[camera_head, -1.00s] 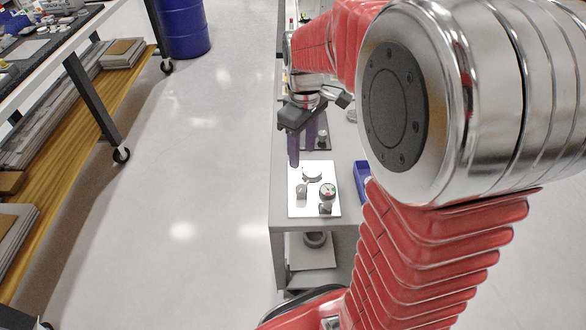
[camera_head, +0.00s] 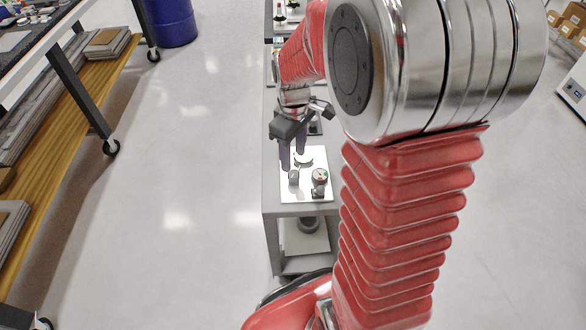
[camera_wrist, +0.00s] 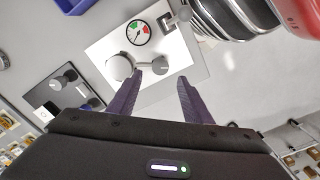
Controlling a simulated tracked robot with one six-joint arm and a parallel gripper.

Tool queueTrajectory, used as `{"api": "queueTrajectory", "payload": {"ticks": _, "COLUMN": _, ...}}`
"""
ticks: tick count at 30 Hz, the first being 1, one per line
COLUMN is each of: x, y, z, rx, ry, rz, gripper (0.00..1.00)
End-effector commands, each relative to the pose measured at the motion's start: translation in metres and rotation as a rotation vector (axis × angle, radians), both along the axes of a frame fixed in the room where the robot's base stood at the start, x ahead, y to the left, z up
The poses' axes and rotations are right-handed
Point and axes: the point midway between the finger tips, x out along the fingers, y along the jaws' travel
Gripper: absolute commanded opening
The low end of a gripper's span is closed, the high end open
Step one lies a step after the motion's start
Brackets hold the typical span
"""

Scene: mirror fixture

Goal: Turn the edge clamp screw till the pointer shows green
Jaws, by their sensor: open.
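The mirror fixture is a white plate (camera_head: 291,196) on the bench, also in the wrist view (camera_wrist: 183,70). On it are a round pale disc (camera_wrist: 119,67), a small grey knob (camera_wrist: 160,67), a round dial (camera_wrist: 138,33) with green and red sectors, and a dark block (camera_wrist: 168,21). The grey knob, perhaps the clamp screw, shows in the head view (camera_head: 293,177), as does the dial (camera_head: 320,174). The pointer's reading is too small to tell. My gripper (camera_wrist: 160,86) is open and empty, its purple fingers pointing toward the plate near the disc and knob; contact is not clear.
A dark plate with a knob (camera_wrist: 62,82) lies beside the white plate. A shelf cart (camera_head: 70,95) and a blue drum (camera_head: 171,22) stand at left, across open floor. My arm hides the bench's right side.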

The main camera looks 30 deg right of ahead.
Motion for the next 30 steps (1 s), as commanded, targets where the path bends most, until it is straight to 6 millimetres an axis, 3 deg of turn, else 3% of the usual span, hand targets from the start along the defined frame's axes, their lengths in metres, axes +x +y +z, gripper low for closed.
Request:
{"api": "queueTrajectory", "payload": {"ticks": 12, "x": 0.000, "y": 0.000, "z": -0.059, "rx": 0.000, "ry": 0.001, "rz": 0.000, "gripper": 0.45}}
{"api": "queueTrajectory", "payload": {"ticks": 25, "x": 0.000, "y": 0.000, "z": -0.066, "rx": 0.000, "ry": 0.000, "rz": -0.001, "gripper": 0.44}}
{"api": "queueTrajectory", "payload": {"ticks": 30, "x": 0.000, "y": 0.000, "z": -0.066, "rx": 0.000, "ry": 0.000, "rz": -0.001, "gripper": 0.32}}
